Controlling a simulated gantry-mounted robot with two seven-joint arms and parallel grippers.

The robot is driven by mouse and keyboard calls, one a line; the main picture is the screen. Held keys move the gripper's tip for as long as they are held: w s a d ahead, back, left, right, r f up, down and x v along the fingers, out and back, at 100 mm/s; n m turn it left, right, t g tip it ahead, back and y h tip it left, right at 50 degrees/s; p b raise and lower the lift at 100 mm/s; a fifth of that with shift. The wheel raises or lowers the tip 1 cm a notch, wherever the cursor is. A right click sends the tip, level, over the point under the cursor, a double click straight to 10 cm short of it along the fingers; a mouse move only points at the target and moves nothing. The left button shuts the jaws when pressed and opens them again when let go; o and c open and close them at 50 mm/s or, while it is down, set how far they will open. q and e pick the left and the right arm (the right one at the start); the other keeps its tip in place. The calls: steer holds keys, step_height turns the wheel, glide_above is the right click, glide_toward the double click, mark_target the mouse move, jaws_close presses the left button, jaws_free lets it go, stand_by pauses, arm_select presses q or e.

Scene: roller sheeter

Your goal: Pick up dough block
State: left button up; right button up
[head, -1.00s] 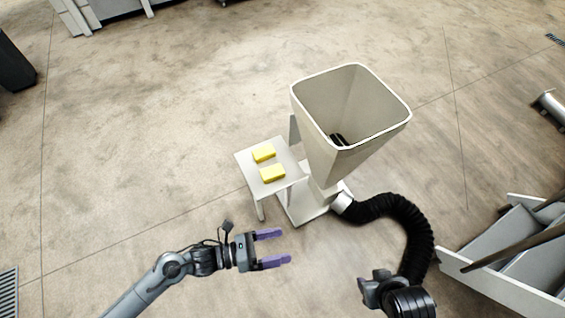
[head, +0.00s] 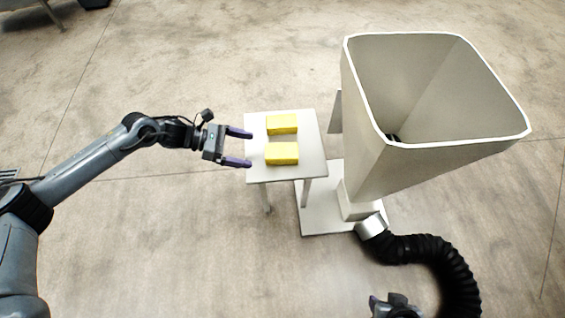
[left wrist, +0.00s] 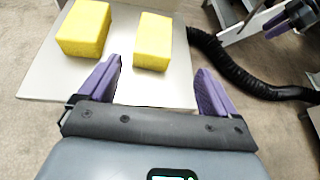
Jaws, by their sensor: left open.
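Two yellow dough blocks lie side by side on a small pale table (head: 314,160). The nearer block (head: 282,154) and the farther block (head: 282,124) also show in the left wrist view, the nearer one (left wrist: 153,41) to the right and the farther one (left wrist: 84,28) to the left. My left gripper (head: 248,149) is open and empty at the table's left edge. In the left wrist view the nearer block lies just ahead of the gap between its purple fingers (left wrist: 158,82), apart from them. Part of my right gripper (left wrist: 279,24) shows at the top right there; its opening is unclear.
A large pale hopper (head: 370,110) stands right of the table, its open top facing up. A black ribbed hose (head: 440,258) curves from its base. The concrete floor left of the table is clear.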

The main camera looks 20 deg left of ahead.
mark_target(282, 157)
arm_select(q)
steer(key=shift+w+f, duration=0.1)
steer(key=shift+w, duration=0.2)
steer(key=x, duration=0.1)
steer(key=b+x, duration=0.1)
steer(key=x, duration=0.1)
steer(key=b+x, duration=0.1)
steer(key=x, duration=0.1)
steer(key=shift+w+d+r, duration=0.2)
steer(key=shift+w+r, duration=0.15)
steer(key=shift+w, duration=0.05)
steer(key=shift+b+x, duration=1.3)
steer(key=shift+x, duration=1.35)
steer(key=shift+d, duration=0.4)
steer(key=shift+r, duration=0.1)
arm_select(e)
steer(key=x, duration=0.3)
steer(key=s+x, duration=0.1)
steer(key=x, duration=0.1)
steer(key=shift+d+f, duration=0.25)
steer(key=shift+d, duration=0.1)
arm_select(q)
steer(key=shift+a, duration=0.1)
steer(key=shift+c, duration=0.9)
steer(key=c, duration=1.1)
steer(key=shift+o, duration=0.2)
arm_select(e)
steer(key=shift+a, duration=0.1)
